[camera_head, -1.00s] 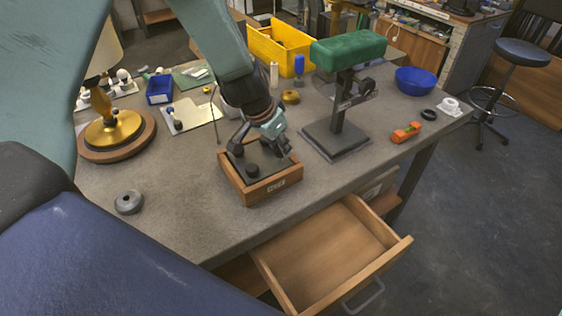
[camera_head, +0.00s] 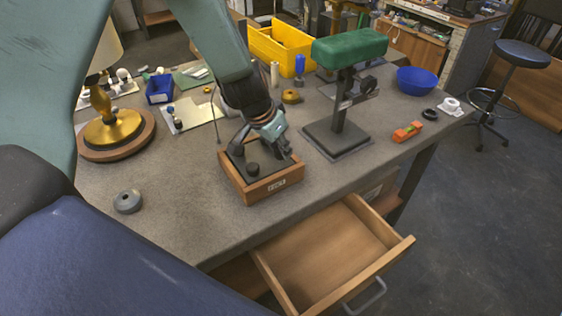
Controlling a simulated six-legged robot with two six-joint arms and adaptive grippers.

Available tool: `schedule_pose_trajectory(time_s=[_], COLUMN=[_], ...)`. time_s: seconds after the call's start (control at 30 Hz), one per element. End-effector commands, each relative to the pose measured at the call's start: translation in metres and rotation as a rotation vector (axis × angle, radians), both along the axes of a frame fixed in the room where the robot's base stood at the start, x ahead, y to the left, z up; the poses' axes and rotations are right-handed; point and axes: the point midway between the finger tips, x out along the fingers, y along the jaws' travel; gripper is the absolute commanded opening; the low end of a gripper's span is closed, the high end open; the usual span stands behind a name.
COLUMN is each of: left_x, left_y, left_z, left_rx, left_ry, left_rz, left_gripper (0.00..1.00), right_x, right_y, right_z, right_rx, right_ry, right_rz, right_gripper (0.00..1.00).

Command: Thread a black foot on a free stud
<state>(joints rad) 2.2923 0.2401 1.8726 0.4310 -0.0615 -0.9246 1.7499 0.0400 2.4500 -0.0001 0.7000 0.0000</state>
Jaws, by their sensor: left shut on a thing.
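My left gripper (camera_head: 284,149) reaches down over the right part of a small wooden box (camera_head: 270,188) with a label on its front. It is shut on a small dark thing, which looks like a black foot but is mostly hidden by the fingers. Another black foot (camera_head: 252,169) stands in the box to the left of the fingers. A lamp with a brass base (camera_head: 113,130) on a round wooden plinth stands at the back left. I cannot make out a free stud. My right gripper is not in view.
A green-topped stand (camera_head: 348,47) rises right of the box. An open drawer (camera_head: 330,250) juts from the bench front. A grey round weight (camera_head: 128,201) lies at left. A yellow bin (camera_head: 280,48), blue bowl (camera_head: 416,81) and orange level (camera_head: 407,132) are farther off.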

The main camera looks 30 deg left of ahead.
Motion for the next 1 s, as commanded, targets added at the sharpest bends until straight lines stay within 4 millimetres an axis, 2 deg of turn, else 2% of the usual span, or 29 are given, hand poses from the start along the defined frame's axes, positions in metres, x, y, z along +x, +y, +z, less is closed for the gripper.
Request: schedule_pose_trajectory(time_s=[1.0], left_x=[0.0021], left_y=[-0.0009], left_z=[-0.0064], left_rx=[0.0], left_ry=[0.0], left_rz=[0.0], left_gripper=[0.11], right_x=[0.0], right_y=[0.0], right_z=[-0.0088], right_rx=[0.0], right_ry=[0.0], right_rz=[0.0], right_gripper=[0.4])
